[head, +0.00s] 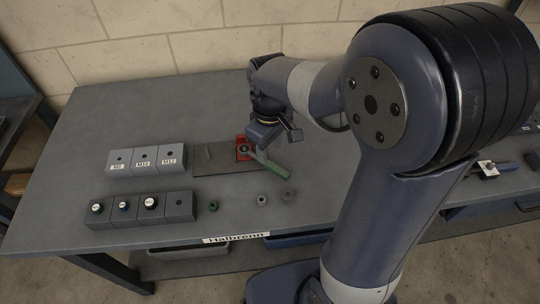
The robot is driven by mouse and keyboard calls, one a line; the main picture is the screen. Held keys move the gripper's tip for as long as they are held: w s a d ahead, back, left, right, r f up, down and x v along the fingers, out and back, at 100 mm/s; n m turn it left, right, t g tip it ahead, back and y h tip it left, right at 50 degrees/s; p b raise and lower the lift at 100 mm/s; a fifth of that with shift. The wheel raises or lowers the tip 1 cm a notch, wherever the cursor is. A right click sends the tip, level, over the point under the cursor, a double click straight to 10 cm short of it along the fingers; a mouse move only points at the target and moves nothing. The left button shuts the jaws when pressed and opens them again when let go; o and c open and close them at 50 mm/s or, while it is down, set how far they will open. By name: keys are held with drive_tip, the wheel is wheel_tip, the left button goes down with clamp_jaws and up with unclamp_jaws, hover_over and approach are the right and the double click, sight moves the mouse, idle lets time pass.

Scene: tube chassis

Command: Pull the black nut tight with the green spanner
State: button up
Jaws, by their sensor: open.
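The green spanner (271,166) lies over the dark board, its handle slanting down to the right. Its head end is at the red fixture (239,141). A small dark nut (244,149) appears at the fixture, beside or inside the spanner's head; I cannot tell whether the jaw is seated around it. My gripper (279,137) is open just above and behind the spanner. It looks apart from the handle, though my arm hides part of this area.
A dark board (212,169) lies under the fixture. Grey blocks marked M8, M10 and M12 (146,160) stand left. Loose rings (262,200) lie near the table's front edge. The rear left tabletop is clear.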

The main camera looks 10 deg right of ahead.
wheel_tip(320, 180, up, 5)
drive_tip(key=shift+r, duration=0.1)
drive_tip(key=shift+c, duration=0.4)
drive_tip(key=shift+r, duration=0.2)
drive_tip(key=shift+c, duration=0.8)
drive_tip(key=shift+d+n+p, duration=0.15)
drive_tip(key=shift+n+p, duration=0.4)
drive_tip(key=shift+n, duration=0.05)
drive_tip(key=shift+c, duration=0.7)
drive_tip(key=n, duration=0.1)
drive_tip(key=n+p, duration=0.1)
drive_tip(key=p, duration=0.1)
drive_tip(key=shift+w+d+f+n, duration=0.25)
drive_tip(key=shift+d+n, duration=0.1)
drive_tip(key=shift+n, duration=0.05)
drive_tip(key=c, duration=0.3)
drive_tip(key=n+p, duration=0.1)
drive_tip(key=n, duration=0.1)
drive_tip(key=d+f+n+p, duration=0.1)
drive_tip(key=shift+n, duration=0.4)
clamp_jaws()
drive_tip(key=d+f+n, duration=0.1)
drive_tip(key=f+n, duration=0.5)
drive_tip(key=d+f+n, duration=0.1)
drive_tip(key=f+n, duration=0.2)
drive_tip(key=n, duration=0.1)
drive_tip(key=shift+s+d+f+b, duration=0.3)
drive_tip(key=shift+b, duration=0.1)
